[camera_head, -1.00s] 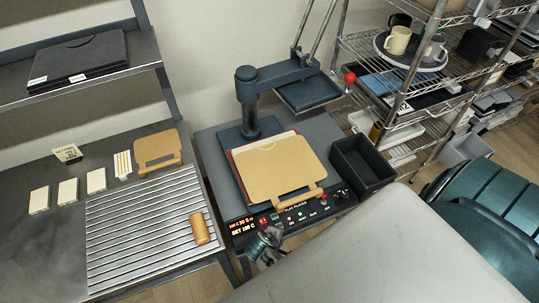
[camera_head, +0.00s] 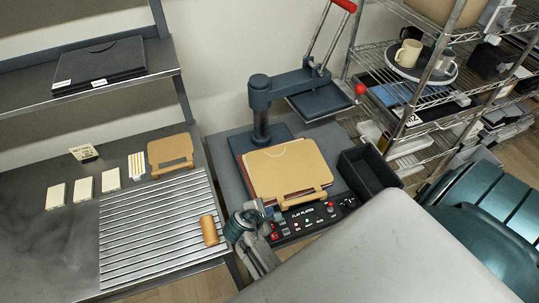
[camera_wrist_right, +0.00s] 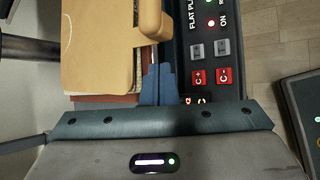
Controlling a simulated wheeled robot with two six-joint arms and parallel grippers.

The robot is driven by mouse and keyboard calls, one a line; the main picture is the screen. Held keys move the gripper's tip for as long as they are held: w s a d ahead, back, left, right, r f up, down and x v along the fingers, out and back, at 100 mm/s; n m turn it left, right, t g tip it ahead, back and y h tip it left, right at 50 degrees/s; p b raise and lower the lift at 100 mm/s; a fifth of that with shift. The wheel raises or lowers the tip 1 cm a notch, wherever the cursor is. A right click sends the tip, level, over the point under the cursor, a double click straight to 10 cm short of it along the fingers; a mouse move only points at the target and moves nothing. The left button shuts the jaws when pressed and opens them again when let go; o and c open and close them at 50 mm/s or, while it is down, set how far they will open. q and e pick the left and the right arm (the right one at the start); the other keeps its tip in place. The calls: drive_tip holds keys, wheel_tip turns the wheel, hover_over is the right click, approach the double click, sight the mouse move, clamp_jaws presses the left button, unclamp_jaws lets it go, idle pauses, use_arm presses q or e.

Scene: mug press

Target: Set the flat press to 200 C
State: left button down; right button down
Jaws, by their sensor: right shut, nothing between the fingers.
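The flat press (camera_head: 258,95) stands on the grey stand with its head swung up and aside. A tan board with a handle (camera_head: 288,170) lies over its lower plate. The control panel (camera_head: 318,218) is along the front edge. My right gripper (camera_head: 266,213) is shut and empty at the panel's left end and hides the display. In the right wrist view its closed fingers (camera_wrist_right: 159,72) point between the board handle and the red C+ button (camera_wrist_right: 199,77). The red C- button (camera_wrist_right: 225,75) and two grey buttons (camera_wrist_right: 209,49) are beside it. My left gripper is out of view.
A black bin (camera_head: 372,172) stands right of the press. A wooden cylinder (camera_head: 209,230) lies on the slatted rack (camera_head: 150,240) at left. A wire shelf (camera_head: 430,90) holds a tray with mugs at the back right.

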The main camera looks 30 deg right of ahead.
drive_tip(key=b, duration=0.4)
hover_over(272, 223)
drive_tip(key=a, duration=0.2)
drive_tip(key=f, duration=0.7)
drive_tip(key=shift+s+a, duration=0.15)
drive_tip(key=shift+s, duration=0.25)
drive_tip(key=shift+f+b, duration=0.6)
drive_tip(key=shift+f, duration=0.35)
drive_tip(key=shift+f, duration=0.4)
drive_tip(key=shift+f, duration=0.45)
idle(0.8)
idle(0.3)
drive_tip(key=shift+r+p, duration=0.8)
drive_tip(key=shift+r, duration=0.1)
